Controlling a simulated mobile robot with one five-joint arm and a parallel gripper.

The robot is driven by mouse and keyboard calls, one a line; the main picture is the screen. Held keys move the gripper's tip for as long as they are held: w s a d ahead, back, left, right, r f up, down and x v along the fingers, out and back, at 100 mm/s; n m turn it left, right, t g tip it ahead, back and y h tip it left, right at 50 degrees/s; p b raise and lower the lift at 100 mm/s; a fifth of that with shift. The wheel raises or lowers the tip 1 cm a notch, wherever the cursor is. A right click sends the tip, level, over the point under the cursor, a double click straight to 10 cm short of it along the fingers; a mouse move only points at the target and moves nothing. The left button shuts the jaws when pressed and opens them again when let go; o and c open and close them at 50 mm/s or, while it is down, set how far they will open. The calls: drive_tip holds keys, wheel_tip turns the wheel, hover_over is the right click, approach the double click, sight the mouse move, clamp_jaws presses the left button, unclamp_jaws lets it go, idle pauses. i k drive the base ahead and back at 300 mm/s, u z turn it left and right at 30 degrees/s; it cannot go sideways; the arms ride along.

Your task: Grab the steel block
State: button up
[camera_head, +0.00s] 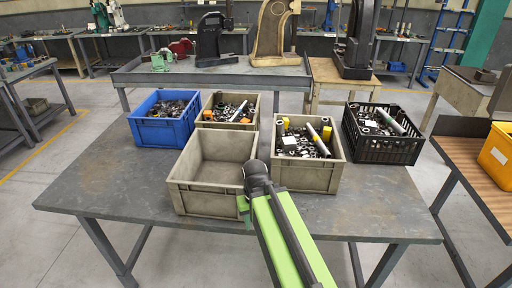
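I cannot single out the steel block with certainty. A small pale grey block-like piece (289,142) lies among metal parts in the right beige crate (336,178), on its left side. That crate also holds yellow pieces and a light grey bar. My green arm reaches in from the bottom and ends in a black joint in front of the gap between the empty beige crate (192,199) and the right one. A short green part of my arm hangs below the joint. My gripper's fingers do not show.
On the grey table (107,190) also stand a blue crate (158,133), a rear beige crate (231,126) and a black crate (389,154), all with parts. Presses stand on benches behind. A yellow bin (497,158) is at far right. The table's left front is clear.

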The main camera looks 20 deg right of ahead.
sight(289, 143)
drive_tip(key=u, duration=0.6)
drive_tip(key=k, duration=0.15)
drive_tip(key=u, duration=2.6)
drive_tip(key=k, duration=1.3)
drive_tip(key=z, duration=1.65)
drive_tip(key=i, duration=1.65)
drive_tip(key=u, duration=0.05)
